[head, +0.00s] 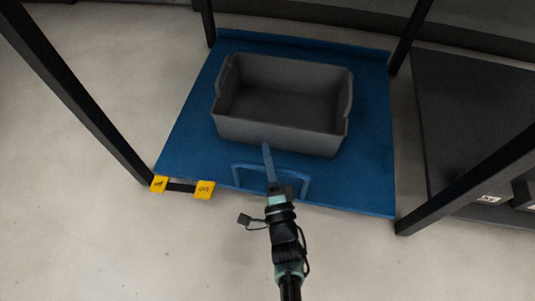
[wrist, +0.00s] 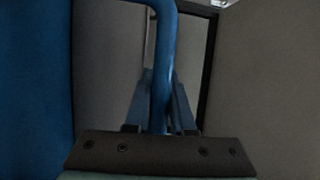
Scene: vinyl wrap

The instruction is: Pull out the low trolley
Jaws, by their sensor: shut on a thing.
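The low trolley (head: 365,140) is a flat blue deck with a raised back edge, standing between black posts in the head view. A grey open bin (head: 280,133) sits on it. Its blue handle (head: 247,167) is a hoop at the front edge. My gripper (head: 267,152) reaches over this hoop with its blue fingers. In the wrist view the handle bar (wrist: 163,60) runs between the fingers of my gripper (wrist: 162,95), which is shut on it. The trolley's wheels are hidden.
Black posts stand at the left (head: 75,95) and right (head: 470,180) of the trolley. Two yellow tags (head: 205,189) sit on a short dark bar by the front left corner. A dark platform (head: 460,110) lies to the right. The pale floor (head: 150,250) in front is clear.

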